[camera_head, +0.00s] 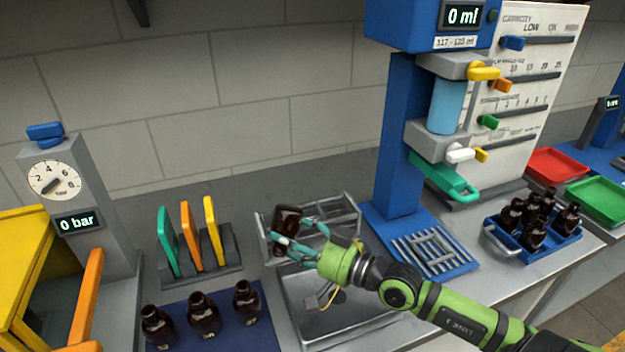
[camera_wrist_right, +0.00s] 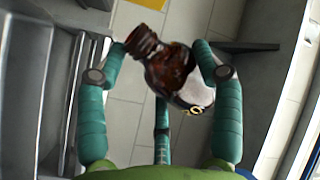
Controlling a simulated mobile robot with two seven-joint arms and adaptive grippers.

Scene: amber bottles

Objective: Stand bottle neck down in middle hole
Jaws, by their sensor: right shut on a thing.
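My right gripper (camera_head: 296,238) is shut on an amber bottle (camera_head: 287,217) and holds it at the grey metal rack (camera_head: 345,204) behind the sink. The right wrist view shows the teal fingers of this gripper (camera_wrist_right: 165,75) on either side of the bottle (camera_wrist_right: 168,68). There the bottle lies tilted, its open neck toward the upper left and its pale label toward the lower right. The bottle and gripper cover part of the rack, and I cannot make out its middle hole. I cannot tell whether the bottle touches the rack. My left gripper is not in view.
Three amber bottles (camera_head: 203,316) stand on a dark blue mat (camera_head: 180,334) at front left. Coloured plates (camera_head: 190,238) stand left of the rack. A blue filling stand (camera_head: 396,150) rises on the right, near a blue crate (camera_head: 565,246) of several bottles. A sink (camera_head: 330,322) lies below the gripper.

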